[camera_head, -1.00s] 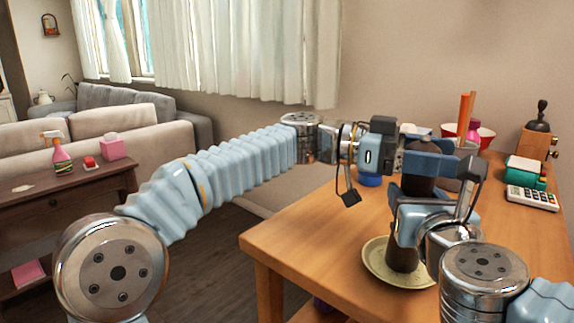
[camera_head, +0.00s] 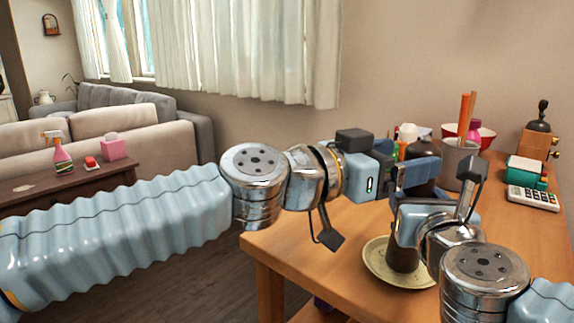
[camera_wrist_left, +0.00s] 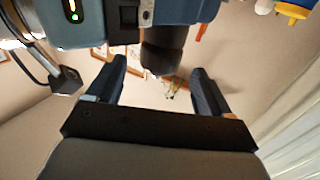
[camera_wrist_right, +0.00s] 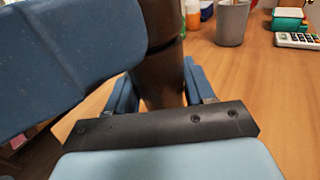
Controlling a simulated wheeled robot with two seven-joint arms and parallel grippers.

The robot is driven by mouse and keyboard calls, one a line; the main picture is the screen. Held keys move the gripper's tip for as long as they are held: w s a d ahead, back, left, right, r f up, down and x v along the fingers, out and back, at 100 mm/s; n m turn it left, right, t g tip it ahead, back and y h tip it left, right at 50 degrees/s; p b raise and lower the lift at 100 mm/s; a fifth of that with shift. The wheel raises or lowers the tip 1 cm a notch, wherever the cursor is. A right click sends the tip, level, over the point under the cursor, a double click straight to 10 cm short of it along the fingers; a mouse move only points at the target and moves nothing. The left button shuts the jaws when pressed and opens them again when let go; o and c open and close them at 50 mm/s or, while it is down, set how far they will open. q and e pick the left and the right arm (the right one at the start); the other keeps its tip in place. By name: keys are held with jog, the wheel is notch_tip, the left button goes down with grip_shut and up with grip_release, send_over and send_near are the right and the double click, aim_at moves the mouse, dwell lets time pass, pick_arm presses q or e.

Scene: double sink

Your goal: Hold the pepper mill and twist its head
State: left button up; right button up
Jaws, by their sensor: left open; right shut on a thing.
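The dark brown pepper mill (camera_head: 405,258) stands upright on a pale round plate (camera_head: 378,270) on the wooden table. My right gripper (camera_head: 408,222) is shut on the mill's body, low down; the right wrist view also shows the mill (camera_wrist_right: 160,88) between its fingers. My left gripper (camera_head: 416,173) is open at the mill's head (camera_head: 424,148), coming from the left. In the left wrist view the dark head (camera_wrist_left: 164,58) lies between the tips of the spread fingers. The left finger hides part of the mill, and contact cannot be told.
Behind the mill stand a grey utensil cup (camera_head: 458,165), a red bowl (camera_head: 487,135) and several bottles. A calculator (camera_head: 533,198) and a coffee grinder (camera_head: 538,140) are at the right. The table's front left (camera_head: 300,230) is clear. A sofa stands beyond.

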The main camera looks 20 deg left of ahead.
pick_arm(q)
jog(key=v, duration=0.5)
jog(key=w+r+m+g, duration=0.1)
jog(key=w+m+g, duration=0.15)
jog(key=w, duration=0.25)
jog(key=w+a+f+n+g+y, duration=0.1)
jog(key=w+a+f+g+y, duration=0.1)
jog(key=w+a+f, duration=0.3)
jog(key=w+a+f+g+y, duration=0.3)
jog(key=w+a+f+y, duration=0.2)
jog(key=a, duration=0.8)
jog(key=shift+w+a+n+g, duration=0.35)
jog(key=shift+w, duration=0.7)
jog(key=shift+f, duration=0.1)
jog(key=m+t+h, duration=0.2)
jog(key=t+h, duration=0.3)
jog(key=h, duration=0.5)
send_near(433, 150)
jog(key=w, duration=0.2)
jog(key=x, duration=0.7)
jog(key=f+x, duration=0.1)
jog(key=x, duration=0.3)
jog(key=shift+w+a, duration=0.2)
jog(key=shift+w, duration=0.25)
